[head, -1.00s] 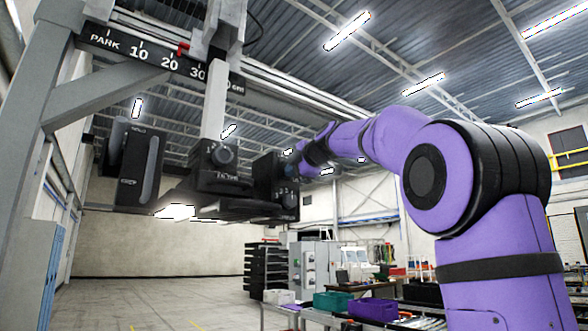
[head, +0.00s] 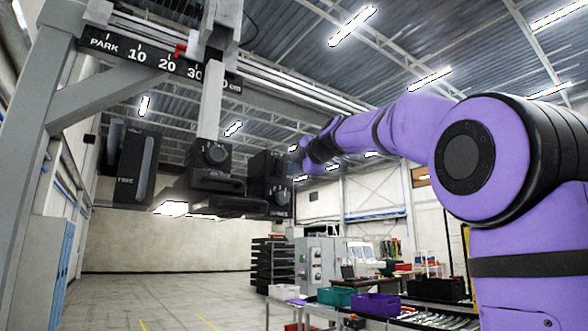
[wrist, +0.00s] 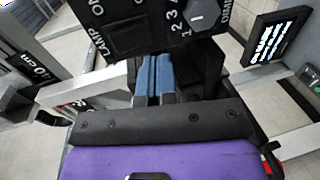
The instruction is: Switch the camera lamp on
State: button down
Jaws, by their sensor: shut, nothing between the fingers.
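A black control box (wrist: 150,30) fills the top of the wrist view. It carries the words LAMP and ON beside a dark rocker switch (wrist: 128,38); I cannot tell which way the switch is tipped. A grey knob (wrist: 203,14) with numbers beside it sits to its right. My gripper (wrist: 153,72) is shut and empty, its blue-grey fingers pointing at the box's lower edge below the switch; contact cannot be judged. In the head view the box (head: 268,170) hangs at the right of the black camera unit (head: 212,178), with my arm's end just right of it.
A grey gantry with a centimetre scale (head: 150,62) and a red marker carries the unit. A black slotted box (head: 137,165) hangs at its left. In the wrist view a dark display (wrist: 275,35) stands to the right. Shelves and bins (head: 375,305) are farther back.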

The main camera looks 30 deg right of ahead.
jog(key=s+f, duration=0.1)
jog(key=s, duration=0.7)
jog(key=shift+d+f, duration=0.15)
jog(key=shift+d, duration=0.05)
jog(key=s+a+f+m+g, duration=0.3)
jog(key=s+f+m, duration=0.3)
jog(key=f, duration=0.8)
jog(key=s+a+f+m+g, duration=0.4)
jog(key=s+a+f+m, duration=0.2)
jog(key=s+f, duration=0.5)
jog(key=s+a+f+m+g, duration=0.3)
jog(key=s+f+m, duration=0.3)
jog(key=f, duration=1.2)
jog(key=s+a, duration=0.1)
jog(key=s, duration=0.2)
jog(key=shift+a+f+g+h, duration=0.2)
jog(key=shift+f+g+h, duration=0.1)
